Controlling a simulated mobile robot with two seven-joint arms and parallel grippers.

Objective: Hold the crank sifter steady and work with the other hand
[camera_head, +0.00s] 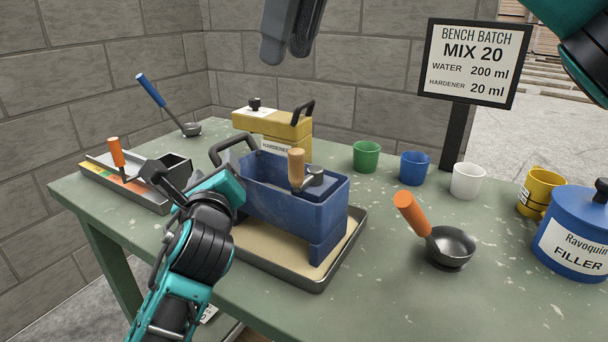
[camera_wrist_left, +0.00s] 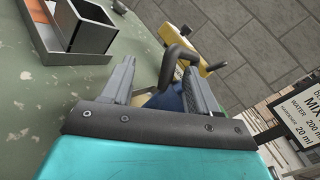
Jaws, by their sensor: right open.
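The crank sifter (camera_head: 295,200) is a blue box standing on a shallow metal tray (camera_head: 322,285). A wooden crank knob (camera_head: 296,165) rises at its top right, and a dark loop handle (camera_head: 232,140) sticks out at its left end. My left gripper (camera_head: 195,165) is beside that handle with its fingers spread. In the left wrist view, the handle (camera_wrist_left: 178,55) shows between the open fingers (camera_wrist_left: 158,75), nearer the right one; I see no closed grip. My right gripper (camera_head: 288,45) is open and empty, high above the table behind the sifter.
A yellow hardener can (camera_head: 272,121) stands behind the sifter. Green (camera_head: 367,156), blue (camera_head: 415,168) and white (camera_head: 467,181) cups stand to the right. An orange-handled ladle (camera_head: 450,248) and blue filler tin (camera_head: 575,240) are at front right. A compartment tray (camera_head: 140,190) lies left.

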